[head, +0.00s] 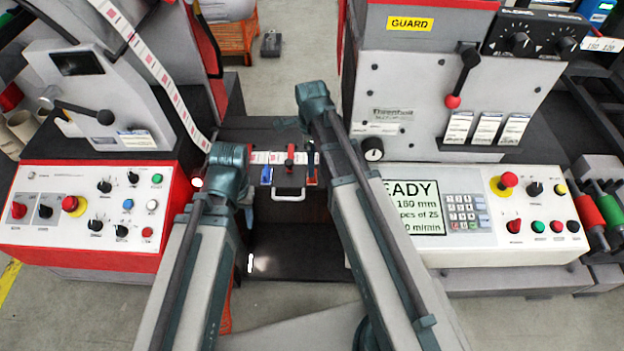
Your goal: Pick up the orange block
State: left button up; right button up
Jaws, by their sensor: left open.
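I cannot make out a separate orange block in the head view. On the dark splice table (273,205) in the middle, a strip of labels (270,157) lies across the top with a red-knobbed clamp (290,162), a blue piece (267,174) and a dark piece with red (312,168). My left gripper (228,160) is at the end of the left arm, left of the splice table; it is open, its fingers mostly hidden by the teal joint. My right arm reaches over the table's right side; its gripper is hidden behind its teal end joint.
A left control panel (95,212) and a right control panel (490,210) flank the table. A label web (160,75) slants down on the left. An orange crate-like object (235,38) stands on the floor behind. A guarded grey machine housing (430,95) rises at the right.

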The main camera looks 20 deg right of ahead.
notch_tip(320, 180, down, 5)
jog(key=b, duration=0.5)
jog(key=shift+s+f, duration=0.1)
jog(key=shift+s, duration=0.05)
jog(key=shift+c, duration=0.2)
jog(key=c, duration=1.2)
